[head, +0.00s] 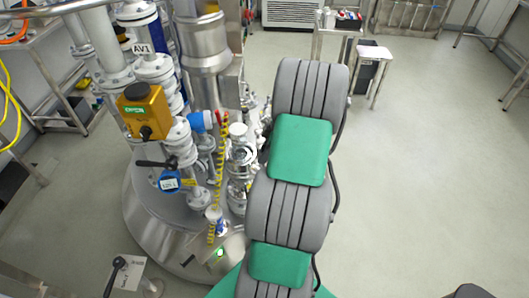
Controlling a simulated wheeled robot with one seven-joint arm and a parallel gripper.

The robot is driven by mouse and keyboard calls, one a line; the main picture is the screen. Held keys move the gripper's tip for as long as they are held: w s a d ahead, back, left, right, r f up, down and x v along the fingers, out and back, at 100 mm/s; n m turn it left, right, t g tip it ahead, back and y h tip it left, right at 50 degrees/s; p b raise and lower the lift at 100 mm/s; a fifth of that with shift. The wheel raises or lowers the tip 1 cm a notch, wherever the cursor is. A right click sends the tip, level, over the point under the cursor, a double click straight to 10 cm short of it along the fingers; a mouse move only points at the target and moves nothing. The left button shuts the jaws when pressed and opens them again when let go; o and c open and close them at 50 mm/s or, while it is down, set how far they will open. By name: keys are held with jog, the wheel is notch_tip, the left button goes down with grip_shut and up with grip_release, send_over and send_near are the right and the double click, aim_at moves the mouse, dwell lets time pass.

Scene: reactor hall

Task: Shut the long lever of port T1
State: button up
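The steel reactor vessel (140,215) stands left of centre, with many pipes and valves on its lid. A black lever (156,164) sticks out to the left from a valve on the lid, above a blue round fitting (168,182) with a white label. A second black lever (114,277) with a ball end stands up at the bottom left, beside a white plate. No label that I can read says T1, so I cannot tell which lever is the port's. My gripper is not in view; my grey and green arm rises right of the vessel.
An orange actuator box (145,110) and a blue valve with a red handle (221,118) sit on the pipework. A yellow-black spiral hose (219,175) hangs near my arm. A steel table (335,32) stands behind.

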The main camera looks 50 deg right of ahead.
grip_shut()
dwell(1.1)
